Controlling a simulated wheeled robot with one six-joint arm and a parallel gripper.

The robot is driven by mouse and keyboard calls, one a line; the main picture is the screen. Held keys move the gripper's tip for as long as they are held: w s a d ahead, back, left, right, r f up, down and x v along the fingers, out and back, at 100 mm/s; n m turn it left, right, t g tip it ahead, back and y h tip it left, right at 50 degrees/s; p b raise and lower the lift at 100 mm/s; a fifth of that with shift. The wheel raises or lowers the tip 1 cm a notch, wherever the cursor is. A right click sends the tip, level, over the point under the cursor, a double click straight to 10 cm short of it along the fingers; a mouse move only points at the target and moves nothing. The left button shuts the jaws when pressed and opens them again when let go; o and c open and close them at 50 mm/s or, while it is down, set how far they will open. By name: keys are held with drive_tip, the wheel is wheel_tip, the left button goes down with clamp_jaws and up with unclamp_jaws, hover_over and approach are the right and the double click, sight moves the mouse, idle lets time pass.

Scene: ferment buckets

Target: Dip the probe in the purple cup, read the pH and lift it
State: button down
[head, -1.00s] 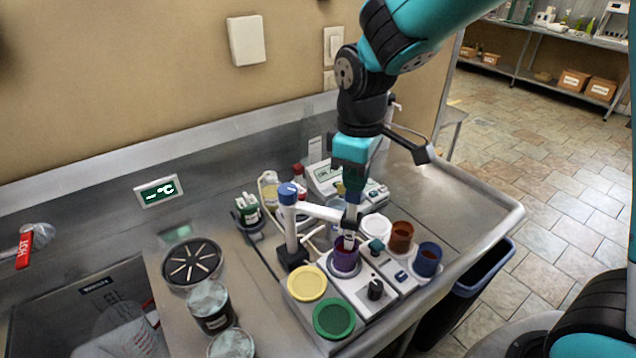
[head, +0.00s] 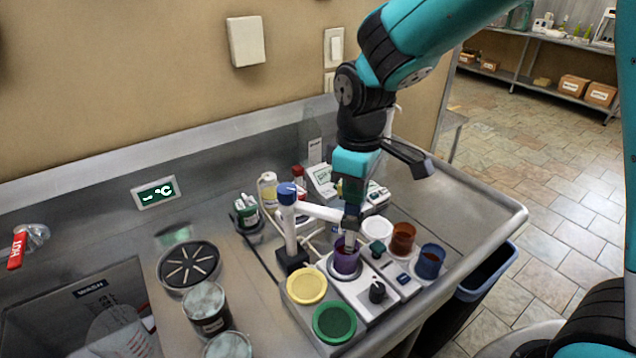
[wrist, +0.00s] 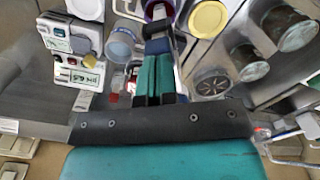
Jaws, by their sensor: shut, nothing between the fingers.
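The purple cup (head: 346,257) stands on a grey stirrer plate at the front of the bench, and its rim shows at the top of the wrist view (wrist: 158,10). My gripper (head: 352,217) points down at the arm's end, above the cup. Its fingers (wrist: 155,78) are shut and hold nothing. The pH meter (head: 325,181) stands behind; its reading is too small to tell.
A white cup (head: 376,229), a brown cup (head: 402,239) and a blue cup (head: 430,261) stand close on the right. Bottles (head: 268,190) stand behind. The bench's right end is clear.

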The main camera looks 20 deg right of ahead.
drive_tip(key=shift+f, duration=0.25)
drive_tip(key=shift+r, duration=0.15)
drive_tip(key=shift+r+p, duration=2.25)
drive_tip(key=shift+r, duration=0.15)
idle(5.2)
